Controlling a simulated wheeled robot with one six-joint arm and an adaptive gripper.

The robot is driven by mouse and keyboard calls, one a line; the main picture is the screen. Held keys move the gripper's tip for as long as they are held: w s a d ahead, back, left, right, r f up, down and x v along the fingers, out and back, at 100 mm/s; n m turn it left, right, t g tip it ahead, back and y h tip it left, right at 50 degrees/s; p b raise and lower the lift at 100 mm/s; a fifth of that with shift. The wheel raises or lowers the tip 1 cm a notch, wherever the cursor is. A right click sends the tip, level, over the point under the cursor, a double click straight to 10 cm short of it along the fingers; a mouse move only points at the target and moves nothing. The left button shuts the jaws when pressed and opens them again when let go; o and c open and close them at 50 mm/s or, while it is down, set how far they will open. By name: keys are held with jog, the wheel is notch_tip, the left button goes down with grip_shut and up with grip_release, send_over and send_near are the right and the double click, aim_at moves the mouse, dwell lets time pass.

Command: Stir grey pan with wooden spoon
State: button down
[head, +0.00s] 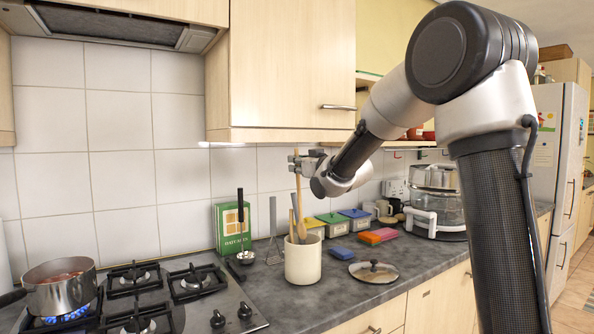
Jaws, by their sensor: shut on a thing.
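The grey pan (60,295) stands on a lit burner at the left of the hob, with reddish food in it. My gripper (297,163) is shut on the upper handle of the wooden spoon (299,195), above the cream utensil pot (303,263). The spoon is nearly upright, and its lower end is at the mouth of the pot. I cannot tell whether its tip is inside or just above the rim. The gripper is far to the right of the pan.
Other utensils (292,222) stand in the pot. A green box (229,230), a ladle (243,256) and a glass lid (374,271) are close by. Wall cupboards (290,70) hang above.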

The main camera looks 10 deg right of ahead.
aim_at(297, 149)
jog(key=shift+r, duration=2.2)
jog(key=r+v, duration=0.1)
jog(key=v, duration=1.5)
jog(key=shift+r, duration=0.4)
jog(key=shift+a, duration=0.15)
